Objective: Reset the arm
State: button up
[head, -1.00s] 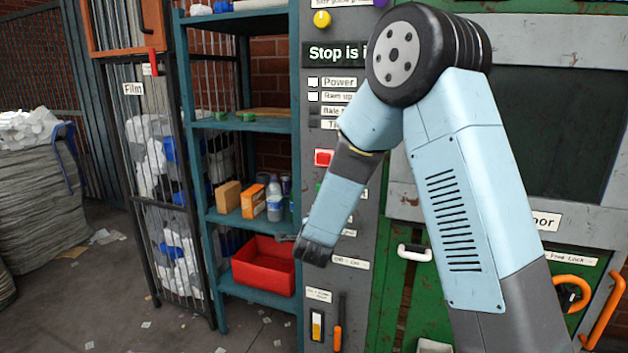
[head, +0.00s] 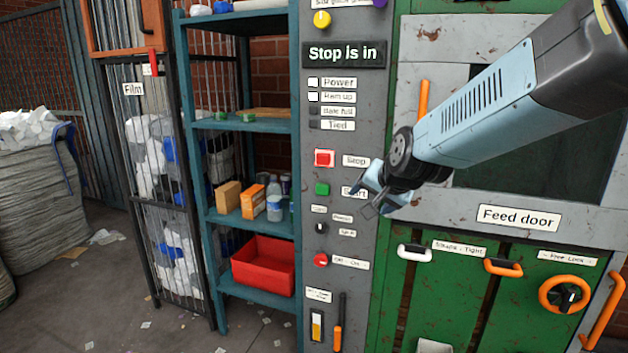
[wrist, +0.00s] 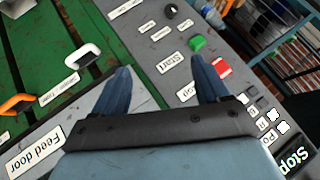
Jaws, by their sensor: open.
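My gripper (head: 364,194) is in front of the grey control panel (head: 337,225), close to the Start label, on the panel's right side. In the wrist view my gripper (wrist: 160,74) shows two blue fingers spread apart with nothing between them. The green start button (head: 322,189) and red stop button (head: 324,158) are to the left of the gripper; both show in the wrist view too. The sign (head: 344,54) reads "Stop is in".
A teal shelf (head: 250,223) with a red bin (head: 263,265), boxes and bottles stands left of the panel. The green feed door area has white (head: 413,252) and orange (head: 503,267) handles and an orange-ringed knob (head: 565,295). A full sack (head: 40,200) stands far left.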

jog(key=s+d+n+g, duration=0.1)
jog(key=s+d, duration=0.2)
jog(key=s, duration=0.4)
jog(key=s+d+r+n+g+h, duration=0.1)
jog(key=s+d+n, duration=0.1)
jog(key=s+d, duration=0.2)
jog(key=s+d+r+n+g+h, duration=0.1)
jog(key=s+d+n, duration=0.1)
jog(key=s, duration=0.8)
jog(key=shift+s+d+g, duration=0.25)
jog(key=shift+d+g, duration=0.05)
jog(key=shift+d, duration=0.6)
